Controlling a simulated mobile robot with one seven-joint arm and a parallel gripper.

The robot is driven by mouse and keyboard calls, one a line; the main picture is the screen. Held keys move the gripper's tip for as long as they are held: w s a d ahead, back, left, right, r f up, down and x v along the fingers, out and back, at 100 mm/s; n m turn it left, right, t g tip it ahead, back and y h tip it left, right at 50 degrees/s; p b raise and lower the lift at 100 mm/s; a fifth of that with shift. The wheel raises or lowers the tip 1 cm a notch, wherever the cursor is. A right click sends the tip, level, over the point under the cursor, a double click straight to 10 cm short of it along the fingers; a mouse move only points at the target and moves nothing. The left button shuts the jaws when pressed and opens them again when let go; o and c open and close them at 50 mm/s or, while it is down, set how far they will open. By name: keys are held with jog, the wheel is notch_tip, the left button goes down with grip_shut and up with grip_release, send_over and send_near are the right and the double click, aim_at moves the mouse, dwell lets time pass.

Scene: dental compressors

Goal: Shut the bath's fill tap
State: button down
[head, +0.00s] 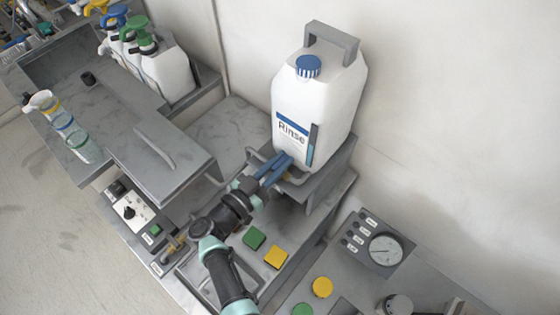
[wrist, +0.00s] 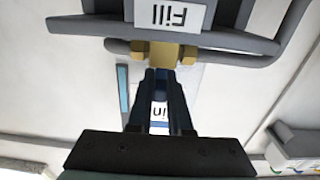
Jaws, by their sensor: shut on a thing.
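The fill tap (wrist: 162,53) is a brass fitting under a white "Fill" label (wrist: 170,14), upside down in the wrist view. A grey bar runs to either side of it. My gripper's dark blue fingers (wrist: 161,76) are shut on the tap, and their tips cover part of it. In the head view my gripper (head: 285,163) reaches the front of the grey stand below the Rinse container, and the fingers hide most of the tap. I cannot tell from these views how far the tap is turned.
The white Rinse container (head: 335,110) stands upright on the grey stand (head: 325,180), just behind my gripper. A grey bench (head: 160,150) with cups and bottles is at left. A gauge panel (head: 385,249) is at lower right. Green and yellow squares lie below my arm.

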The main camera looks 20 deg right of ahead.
jog(key=c, duration=0.8)
grip_release()
jog(key=shift+c, duration=0.2)
jog(key=b+v, duration=0.2)
jog(key=v, duration=1.1)
jog(key=shift+w, duration=0.1)
